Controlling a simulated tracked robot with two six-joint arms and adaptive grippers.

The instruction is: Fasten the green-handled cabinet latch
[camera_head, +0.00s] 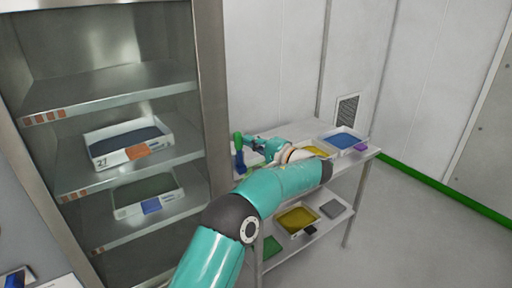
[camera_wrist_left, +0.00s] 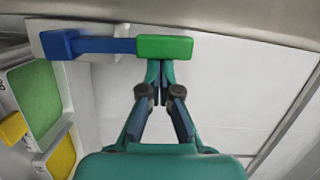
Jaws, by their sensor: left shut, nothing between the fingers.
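The latch shows in the head view as an upright green handle (camera_head: 238,139) with a blue part (camera_head: 240,163) below it, just right of the steel cabinet's frame (camera_head: 211,90). In the left wrist view the green grip (camera_wrist_left: 164,47) continues into a blue bar (camera_wrist_left: 105,45), which ends at a pale mount (camera_wrist_left: 42,38). My left gripper (camera_head: 250,143) is at the handle. In the left wrist view its closed, empty fingertips (camera_wrist_left: 160,66) meet the green grip's lower edge; I cannot tell whether they touch it. My right gripper is not in view.
The cabinet shelves hold a white tray (camera_head: 92,151) marked 27 and another tray (camera_head: 118,212). My left arm crosses in front of a metal table (camera_head: 310,128) bearing trays of yellow and blue material. A lower shelf holds a yellow tray (camera_head: 281,231). Open floor lies to the right.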

